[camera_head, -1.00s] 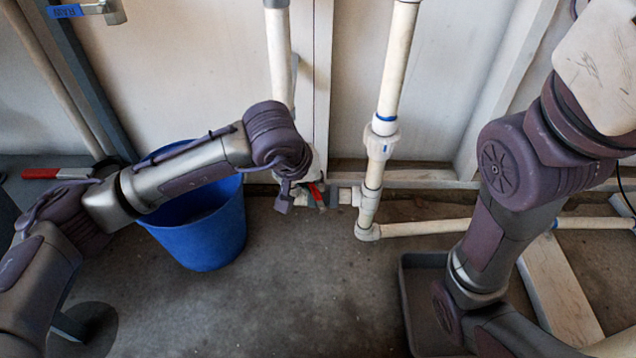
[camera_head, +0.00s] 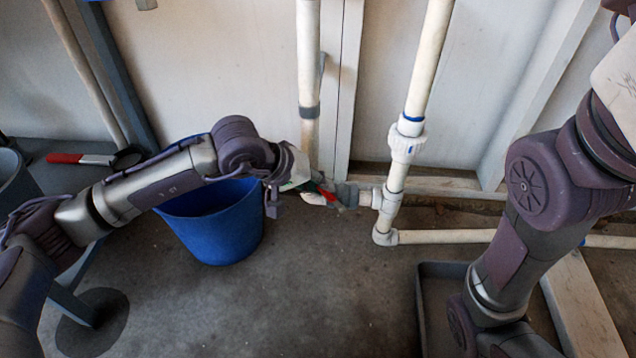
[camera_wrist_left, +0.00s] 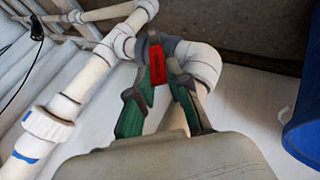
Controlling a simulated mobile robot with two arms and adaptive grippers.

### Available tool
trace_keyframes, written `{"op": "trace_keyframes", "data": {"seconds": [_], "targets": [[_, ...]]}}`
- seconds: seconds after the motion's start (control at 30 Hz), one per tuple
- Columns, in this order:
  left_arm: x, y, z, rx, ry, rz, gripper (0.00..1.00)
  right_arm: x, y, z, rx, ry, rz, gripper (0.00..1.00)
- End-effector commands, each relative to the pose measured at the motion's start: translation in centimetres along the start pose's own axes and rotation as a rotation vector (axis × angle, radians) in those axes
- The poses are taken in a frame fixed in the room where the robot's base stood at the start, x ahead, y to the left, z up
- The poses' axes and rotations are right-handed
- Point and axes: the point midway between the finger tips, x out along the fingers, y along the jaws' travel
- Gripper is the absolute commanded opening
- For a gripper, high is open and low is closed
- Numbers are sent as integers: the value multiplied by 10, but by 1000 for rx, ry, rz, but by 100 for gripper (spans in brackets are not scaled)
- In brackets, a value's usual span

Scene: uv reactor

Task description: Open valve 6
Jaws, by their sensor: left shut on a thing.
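The valve with a red handle (camera_head: 326,193) sits low on the white pipework, left of the upright pipe, in the head view. Its grey body (camera_head: 348,194) joins the pipe tee. No number on it is readable. My left gripper (camera_head: 312,190) is at the handle, reaching in from the left. In the left wrist view its green-padded fingers (camera_wrist_left: 160,80) are shut on the red handle (camera_wrist_left: 157,62), one on each side. The handle's lower end is partly hidden by the gripper. My right arm shows at the right, but its gripper is out of view.
A blue bucket (camera_head: 212,225) stands under my left forearm. White pipes (camera_head: 415,90) rise along the wall, and one (camera_head: 450,237) runs right near the floor. A dark tray (camera_head: 437,300) lies by my right arm. The middle floor is clear.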

Motion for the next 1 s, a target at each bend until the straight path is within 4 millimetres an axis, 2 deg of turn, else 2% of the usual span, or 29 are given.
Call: {"op": "trace_keyframes", "data": {"seconds": [0.1,0.13,0.27,0.57,0.67,0.77,1.0], "targets": [[0,1,1,0,-1,1,0,0,0,0,0,0,0,40],[0,1,1,0,-1,1,20,0,0,0,0,0,0,40],[0,1,0,0,-1,1,42,0,0,0,-1,0,0,40],[-1,0,0,0,0,0,43,0,3,0,0,1,8,40],[-7,0,0,1,1,0,43,-2,8,-2,-4,1,13,40],[-22,0,-1,1,3,0,43,-2,7,-2,-4,2,12,40],[-74,0,-1,2,4,-1,43,-2,7,-2,-4,3,10,40]]}}
